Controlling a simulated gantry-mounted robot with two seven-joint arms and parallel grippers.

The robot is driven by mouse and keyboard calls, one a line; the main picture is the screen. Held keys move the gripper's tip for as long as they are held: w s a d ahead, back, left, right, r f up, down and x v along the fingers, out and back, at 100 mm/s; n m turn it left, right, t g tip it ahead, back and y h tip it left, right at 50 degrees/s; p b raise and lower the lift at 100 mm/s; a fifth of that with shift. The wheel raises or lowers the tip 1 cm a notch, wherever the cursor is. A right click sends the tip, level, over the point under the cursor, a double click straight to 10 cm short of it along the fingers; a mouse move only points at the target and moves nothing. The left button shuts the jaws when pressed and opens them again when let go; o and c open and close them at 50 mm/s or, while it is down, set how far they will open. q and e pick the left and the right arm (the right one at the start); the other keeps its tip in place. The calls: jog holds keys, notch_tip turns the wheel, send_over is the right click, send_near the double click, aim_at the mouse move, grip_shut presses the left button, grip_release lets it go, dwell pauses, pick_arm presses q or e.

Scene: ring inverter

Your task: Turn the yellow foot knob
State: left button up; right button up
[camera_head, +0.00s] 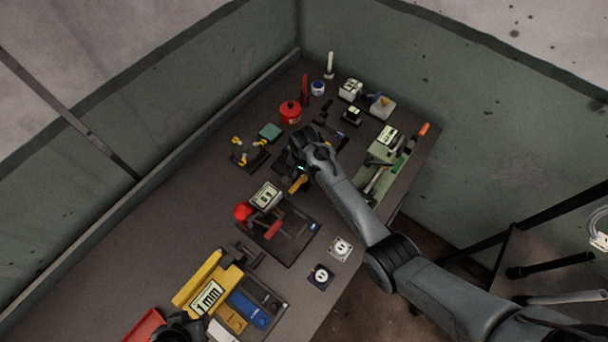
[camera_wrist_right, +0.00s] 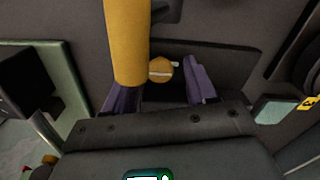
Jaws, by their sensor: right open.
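My right gripper (camera_head: 300,168) is over the middle of the bench, beside a yellow part (camera_head: 298,184). In the right wrist view its two purple fingers (camera_wrist_right: 161,92) are apart. A small round yellow knob (camera_wrist_right: 160,70) with a pale line across its face shows between the fingertips. Whether the fingers touch it I cannot tell. A larger yellow cylinder (camera_wrist_right: 127,40) comes down from the top and overlaps the left finger. The hand hides much of the device in the head view. My left gripper (camera_head: 182,328) is a dark shape at the bottom edge, its fingers unclear.
A dark board (camera_head: 290,245) with a red ball (camera_head: 243,211) and red handle lies nearer. A yellow block marked 1 mm (camera_head: 205,285) stands at the lower left. A red can (camera_head: 290,112) and a green tray (camera_head: 378,175) are close by. The left bench strip is clear.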

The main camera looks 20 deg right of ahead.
jog(key=shift+f, duration=0.25)
grip_shut()
jog(key=shift+r+p, duration=0.2)
jog(key=shift+p, duration=0.3)
jog(key=m+p, duration=0.2)
jog(key=shift+r+m, duration=0.1)
jog(key=shift+m, duration=0.7)
jog(key=shift+f+m+p, duration=0.25)
jog(key=shift+m+p, duration=0.05)
jog(key=shift+m, duration=0.2)
